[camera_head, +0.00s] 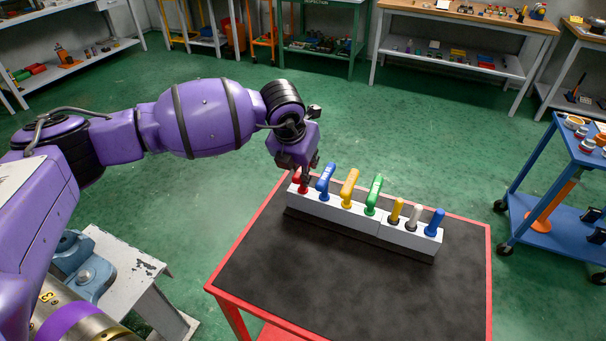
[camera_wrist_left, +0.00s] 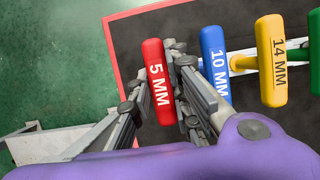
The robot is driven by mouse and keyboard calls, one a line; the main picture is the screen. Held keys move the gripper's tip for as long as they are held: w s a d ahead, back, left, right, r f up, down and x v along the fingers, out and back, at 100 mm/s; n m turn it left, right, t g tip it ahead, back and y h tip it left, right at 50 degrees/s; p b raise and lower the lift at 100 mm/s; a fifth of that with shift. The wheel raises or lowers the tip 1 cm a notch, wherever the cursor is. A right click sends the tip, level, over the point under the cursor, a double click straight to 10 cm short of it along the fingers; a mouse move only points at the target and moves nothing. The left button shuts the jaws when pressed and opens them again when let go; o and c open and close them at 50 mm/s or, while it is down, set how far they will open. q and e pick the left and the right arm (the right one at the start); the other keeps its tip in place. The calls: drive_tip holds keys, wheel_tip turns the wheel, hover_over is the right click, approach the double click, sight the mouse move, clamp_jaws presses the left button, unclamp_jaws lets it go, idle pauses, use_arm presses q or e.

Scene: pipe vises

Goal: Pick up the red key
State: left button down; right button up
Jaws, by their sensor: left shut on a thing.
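The red key (camera_head: 303,188), a T-handled key, is at the left end of the light grey rack (camera_head: 335,211). In the left wrist view the red key (camera_wrist_left: 158,80) shows its handle marked 5 MM. My left gripper (camera_head: 305,176) comes down over it from above. In the left wrist view my left gripper (camera_wrist_left: 160,98) has fingers on both sides of the red handle and is shut on the key. The key's lower end is hidden, so I cannot tell how deep it sits in the rack. My right gripper is not in view.
The blue 10 MM key (camera_head: 326,181) stands close beside the red one. A yellow key (camera_head: 349,188), a green key (camera_head: 374,194) and several short-handled tools follow to the right. The red-edged table (camera_head: 300,285) is clear in front of the rack.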

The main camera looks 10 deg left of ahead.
use_arm(q)
wheel_tip(320, 180, up, 10)
drive_tip(key=shift+r, duration=0.1)
idle(0.5)
